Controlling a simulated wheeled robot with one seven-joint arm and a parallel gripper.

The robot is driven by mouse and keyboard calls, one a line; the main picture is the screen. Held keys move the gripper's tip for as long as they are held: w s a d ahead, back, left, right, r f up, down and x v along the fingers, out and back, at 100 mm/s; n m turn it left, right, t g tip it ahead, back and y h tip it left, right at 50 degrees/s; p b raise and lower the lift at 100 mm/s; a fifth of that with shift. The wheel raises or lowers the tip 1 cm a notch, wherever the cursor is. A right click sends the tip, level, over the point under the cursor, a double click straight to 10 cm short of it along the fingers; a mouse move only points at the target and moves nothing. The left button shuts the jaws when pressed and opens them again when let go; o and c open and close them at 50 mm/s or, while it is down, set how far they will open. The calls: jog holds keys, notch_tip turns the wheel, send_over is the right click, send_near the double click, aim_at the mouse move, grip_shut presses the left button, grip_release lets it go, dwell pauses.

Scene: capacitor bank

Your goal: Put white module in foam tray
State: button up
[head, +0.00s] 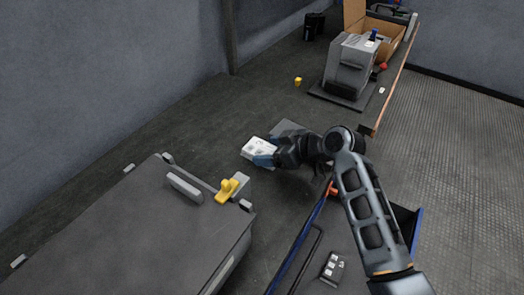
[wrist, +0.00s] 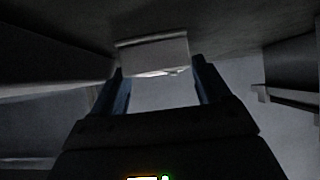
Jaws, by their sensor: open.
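The white module (head: 256,147) is a pale block with dark marks on top, on the dark surface left of my arm in the head view. My gripper (head: 264,158) is at its near right side, with blue fingers beside it. In the wrist view the module (wrist: 153,55) is at the fingertips, and my gripper (wrist: 160,75) is open with a finger toward each end of it. I cannot tell whether they touch. A flat grey piece (head: 287,127) lies just behind the module, partly hidden by my arm; I cannot tell if it is the foam tray.
A large grey case (head: 130,235) with a yellow latch-like part (head: 228,190) fills the lower left. A grey machine (head: 350,65) and a cardboard box (head: 380,28) stand at the back right. A small yellow object (head: 298,81) lies farther back.

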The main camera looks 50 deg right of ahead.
jog(key=shift+x, duration=0.85)
jog(key=c, duration=1.1)
jog(key=shift+r, duration=0.1)
